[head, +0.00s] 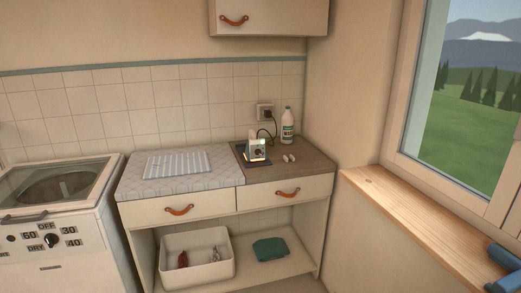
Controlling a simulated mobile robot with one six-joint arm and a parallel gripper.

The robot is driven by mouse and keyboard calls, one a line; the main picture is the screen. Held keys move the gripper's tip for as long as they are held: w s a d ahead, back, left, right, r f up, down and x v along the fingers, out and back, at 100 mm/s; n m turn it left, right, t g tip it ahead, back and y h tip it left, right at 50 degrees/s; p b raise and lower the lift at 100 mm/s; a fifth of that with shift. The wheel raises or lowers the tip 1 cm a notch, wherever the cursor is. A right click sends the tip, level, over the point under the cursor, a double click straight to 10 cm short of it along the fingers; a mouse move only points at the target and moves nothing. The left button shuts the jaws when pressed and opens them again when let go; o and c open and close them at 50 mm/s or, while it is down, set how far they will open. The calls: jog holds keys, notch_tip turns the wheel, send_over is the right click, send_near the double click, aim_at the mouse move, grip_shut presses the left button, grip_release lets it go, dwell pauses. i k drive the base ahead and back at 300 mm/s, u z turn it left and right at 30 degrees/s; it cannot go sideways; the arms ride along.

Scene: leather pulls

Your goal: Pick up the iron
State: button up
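The iron (254,148) appears to be the small pale appliance on the wooden right part of the counter. It has a dark round detail, a small green light and an orange glow low down. It rests on a dark mat (263,164). A dark cord (272,131) links it to the wall socket (265,113). The iron's finer shape is too small to make out.
A white bottle (287,126) stands behind right of the iron, and small white pieces (288,158) lie beside it. A quilted pad (205,184) with a striped cloth (178,164) covers the counter's left. A washing machine (90,215) stands left, a wooden sill (430,220) right.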

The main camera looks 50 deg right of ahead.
aim_at(253, 144)
jog(key=z, duration=4.4)
jog(key=i, duration=0.1)
jog(key=u, duration=3)
jog(key=i, duration=0.6)
jog(key=z, duration=0.15)
jog(key=k, duration=0.6)
jog(key=u, duration=0.1)
